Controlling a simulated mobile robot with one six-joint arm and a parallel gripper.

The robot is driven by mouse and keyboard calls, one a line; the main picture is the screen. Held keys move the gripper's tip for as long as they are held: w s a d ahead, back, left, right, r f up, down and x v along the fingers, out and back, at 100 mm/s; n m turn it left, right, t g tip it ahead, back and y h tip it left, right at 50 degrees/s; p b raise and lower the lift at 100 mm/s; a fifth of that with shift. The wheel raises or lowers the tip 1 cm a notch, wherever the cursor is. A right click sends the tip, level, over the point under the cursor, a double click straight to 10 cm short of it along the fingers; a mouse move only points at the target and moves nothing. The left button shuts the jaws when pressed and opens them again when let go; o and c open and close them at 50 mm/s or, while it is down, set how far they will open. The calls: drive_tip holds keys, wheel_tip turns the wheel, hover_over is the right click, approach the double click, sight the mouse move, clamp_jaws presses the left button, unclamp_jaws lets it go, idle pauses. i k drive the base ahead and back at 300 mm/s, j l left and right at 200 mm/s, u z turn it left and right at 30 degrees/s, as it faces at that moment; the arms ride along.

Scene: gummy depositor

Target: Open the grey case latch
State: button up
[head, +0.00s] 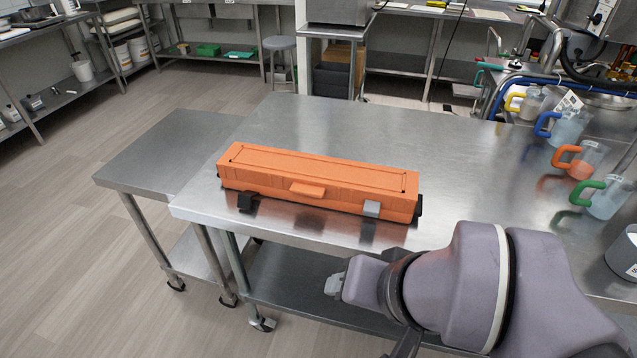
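A long orange case (318,176) lies on the steel table with its lid down. The grey latch (372,208) is on the right part of its front face and appears to lie flat against it. A black latch (247,202) on the left part of the front appears to stick out and down from the case. My gripper (335,284) is in front of the table's near edge, below and left of the grey latch in the picture, apart from the case. Its small grey tip points left; its fingers are too small and edge-on to tell their opening.
The steel table (290,125) is clear around the case. A lower side table (165,150) adjoins on the left. Several jugs with coloured handles stand at the right, including a green-handled jug (606,198). A grey container (624,254) stands at the right edge.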

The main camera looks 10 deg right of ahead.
sight(372, 208)
drive_tip(key=i+l, duration=0.1)
drive_tip(key=l, duration=0.6)
drive_tip(key=i+l, duration=0.15)
drive_tip(key=l, duration=0.2)
drive_tip(key=i+l+z, duration=0.1)
drive_tip(key=l, duration=0.25)
